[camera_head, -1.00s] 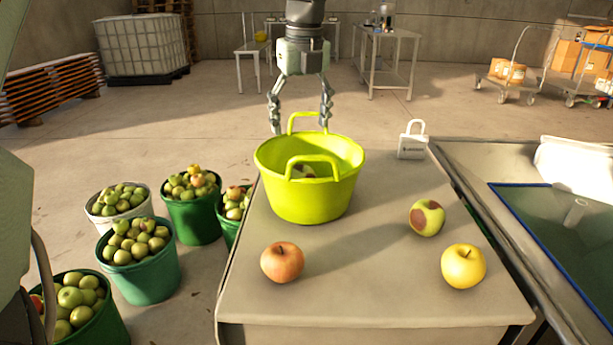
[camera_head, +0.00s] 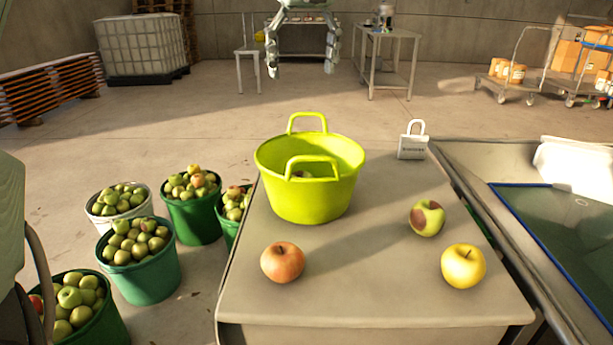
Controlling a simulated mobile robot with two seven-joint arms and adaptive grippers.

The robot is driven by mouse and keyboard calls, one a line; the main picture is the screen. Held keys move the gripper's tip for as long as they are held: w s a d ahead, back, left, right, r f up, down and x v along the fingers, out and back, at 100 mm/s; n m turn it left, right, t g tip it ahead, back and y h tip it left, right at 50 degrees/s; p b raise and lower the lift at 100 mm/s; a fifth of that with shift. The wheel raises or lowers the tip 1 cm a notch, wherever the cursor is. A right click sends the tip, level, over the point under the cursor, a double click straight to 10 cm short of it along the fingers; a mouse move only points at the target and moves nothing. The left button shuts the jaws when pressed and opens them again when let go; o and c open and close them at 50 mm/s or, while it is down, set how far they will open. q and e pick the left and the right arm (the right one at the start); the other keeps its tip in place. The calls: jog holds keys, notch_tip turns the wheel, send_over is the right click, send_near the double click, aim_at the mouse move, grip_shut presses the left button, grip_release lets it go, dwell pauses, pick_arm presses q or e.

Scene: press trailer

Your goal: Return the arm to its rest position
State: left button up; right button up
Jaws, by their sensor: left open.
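My left gripper (camera_head: 301,66) is at the top middle of the head view. Its two fingers point down, spread apart, with nothing between them. It is above and beyond the yellow-green tub (camera_head: 308,200), apart from it. The tub stands upright on the table, both handles raised. A little of an apple shows inside it behind the near handle; the rest is hidden. My right gripper is not in view.
On the table (camera_head: 370,300) lie a red apple (camera_head: 282,262), a red-green apple (camera_head: 427,218) and a yellow apple (camera_head: 463,266). A white padlock-shaped object (camera_head: 412,142) stands at the back right. Several apple-filled buckets (camera_head: 140,273) stand at left. A blue-edged basin (camera_head: 570,230) is at right.

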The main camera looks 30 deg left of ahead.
pick_arm(q)
jog(key=shift+r, duration=0.5)
notch_tip(320, 180, down, 12)
jog(key=a, duration=0.1)
jog(key=shift+w+r, duration=0.2)
jog(key=shift+r, duration=0.85)
jog(key=shift+w+r, duration=0.15)
jog(key=shift+r, duration=0.85)
